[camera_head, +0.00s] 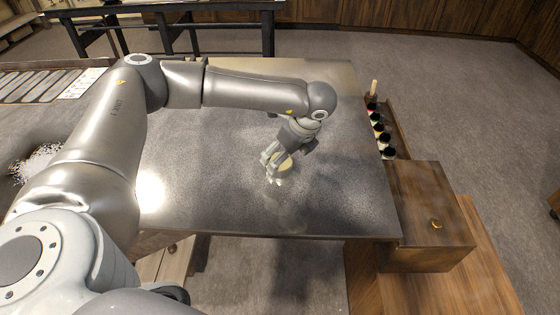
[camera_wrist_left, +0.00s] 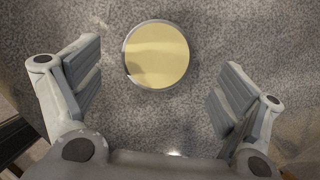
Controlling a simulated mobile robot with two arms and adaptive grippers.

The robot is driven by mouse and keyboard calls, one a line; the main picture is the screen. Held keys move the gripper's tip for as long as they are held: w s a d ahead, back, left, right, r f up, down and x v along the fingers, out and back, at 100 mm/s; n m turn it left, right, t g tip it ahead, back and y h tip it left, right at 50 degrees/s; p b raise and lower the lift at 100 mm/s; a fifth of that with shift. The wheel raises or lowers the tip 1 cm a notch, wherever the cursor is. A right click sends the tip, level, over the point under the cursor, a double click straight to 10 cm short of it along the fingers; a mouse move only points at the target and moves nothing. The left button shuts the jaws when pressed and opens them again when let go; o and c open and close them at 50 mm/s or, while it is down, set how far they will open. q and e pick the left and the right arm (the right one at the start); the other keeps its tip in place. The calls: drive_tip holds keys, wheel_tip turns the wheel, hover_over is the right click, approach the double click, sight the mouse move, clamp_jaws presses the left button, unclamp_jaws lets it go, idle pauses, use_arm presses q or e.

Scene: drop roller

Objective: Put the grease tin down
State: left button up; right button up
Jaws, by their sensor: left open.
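The grease tin (camera_wrist_left: 157,55) is round, with a pale yellow top and a metal rim, and it shows whole in the left wrist view. In the head view the tin (camera_head: 284,164) is partly hidden by my left gripper (camera_head: 272,170), which is over the grey metal tabletop (camera_head: 220,190). In the left wrist view my left gripper (camera_wrist_left: 160,85) is open. Its fingers stand on either side of the tin with clear gaps. The tin seems to rest flat on the tabletop. My right gripper does not show.
A row of small dark jars (camera_head: 380,130) stands along the right edge of the table. A wooden box (camera_head: 432,205) with a brass knob sits at the right front corner. The tabletop around the tin is clear.

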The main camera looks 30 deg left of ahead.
use_arm(q)
drive_tip(key=shift+p+x, duration=0.4)
drive_tip(key=shift+x, duration=1.25)
drive_tip(key=shift+s+a, duration=0.1)
drive_tip(key=c, duration=1.3)
drive_tip(key=shift+r, duration=0.1)
drive_tip(key=shift+c, duration=0.2)
